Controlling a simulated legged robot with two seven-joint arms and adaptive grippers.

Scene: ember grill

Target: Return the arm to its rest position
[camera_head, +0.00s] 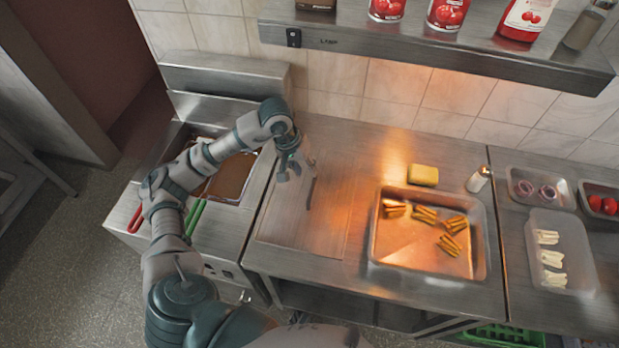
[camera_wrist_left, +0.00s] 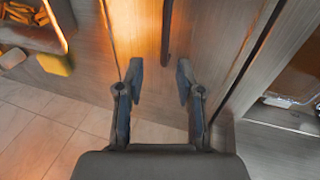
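My left arm (camera_head: 210,153) comes in from the left and reaches over the fryer to the counter. My left gripper (camera_head: 295,168) is above the left part of the steel counter, near the board. In the left wrist view the gripper (camera_wrist_left: 159,75) has its two fingers apart with nothing between them. A thin dark strip (camera_head: 311,193) lies on the board ahead of the fingers, and it also shows in the left wrist view (camera_wrist_left: 167,30), apart from them. My right gripper is in neither view.
The fryer (camera_head: 232,178) with red (camera_head: 136,217) and green (camera_head: 195,216) handles is under my left arm. A tray (camera_head: 397,251) of fries, a yellow sponge-like block (camera_head: 423,174) and a shaker (camera_head: 478,179) stand right. A shelf (camera_head: 440,45) with bottles overhangs the back.

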